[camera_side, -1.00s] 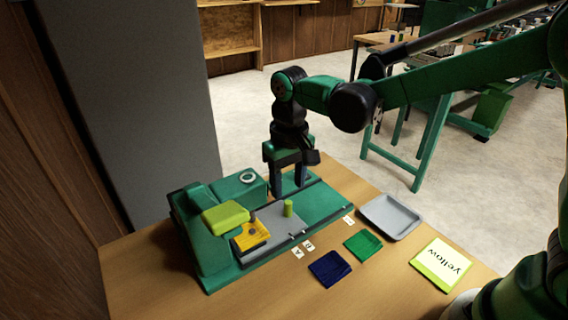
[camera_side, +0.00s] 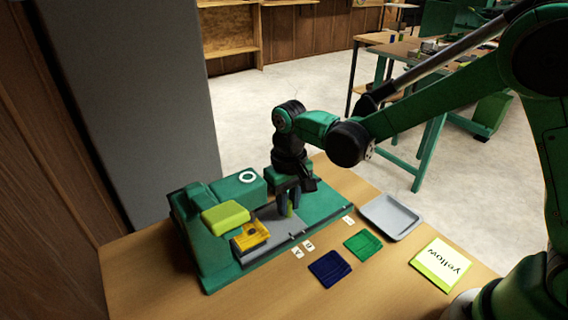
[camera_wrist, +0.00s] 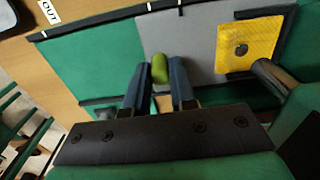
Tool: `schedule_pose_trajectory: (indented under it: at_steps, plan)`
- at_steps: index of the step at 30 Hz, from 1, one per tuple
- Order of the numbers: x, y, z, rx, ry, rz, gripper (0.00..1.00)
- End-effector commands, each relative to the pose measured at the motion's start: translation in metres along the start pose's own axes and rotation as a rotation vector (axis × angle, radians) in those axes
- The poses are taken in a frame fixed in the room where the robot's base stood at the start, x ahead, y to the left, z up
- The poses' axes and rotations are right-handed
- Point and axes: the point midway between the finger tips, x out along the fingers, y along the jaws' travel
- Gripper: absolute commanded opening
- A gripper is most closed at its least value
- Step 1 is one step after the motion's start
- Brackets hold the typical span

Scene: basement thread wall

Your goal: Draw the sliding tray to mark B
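The grey sliding tray (camera_side: 275,226) lies in the green base (camera_side: 325,205), and also shows in the wrist view (camera_wrist: 200,45). Its upright green peg (camera_wrist: 160,68) stands between the two fingers of my gripper (camera_wrist: 160,75). The fingers are lowered on either side of the peg, with what look like narrow gaps, so the gripper appears open around it. In the side view my gripper (camera_side: 290,203) partly hides the peg. Small white labels stand along the front edge: two close together, the mark A label (camera_side: 297,253) and mark B label (camera_side: 309,245), and OUT (camera_wrist: 48,12) farther right.
A yellow block (camera_side: 250,236) with a dark round centre sits at the tray's left end, beside a yellow-green block (camera_side: 225,215) on the green housing. Blue (camera_side: 329,268) and green (camera_side: 363,246) squares, a grey dish (camera_side: 390,216) and a "yellow" card (camera_side: 441,264) lie in front and right.

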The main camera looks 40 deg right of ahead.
Motion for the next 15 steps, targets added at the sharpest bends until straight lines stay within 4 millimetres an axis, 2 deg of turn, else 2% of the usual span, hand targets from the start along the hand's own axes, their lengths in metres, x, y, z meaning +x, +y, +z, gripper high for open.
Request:
schedule_pose_trajectory:
  at_steps: [5, 15]
  plan:
    - [0.0, 0.002, 0.0, 0.001, 0.0, 0.0, 0.0]
    - [-0.001, 0.022, 0.0, 0.002, 0.0, 0.0, 0.0]
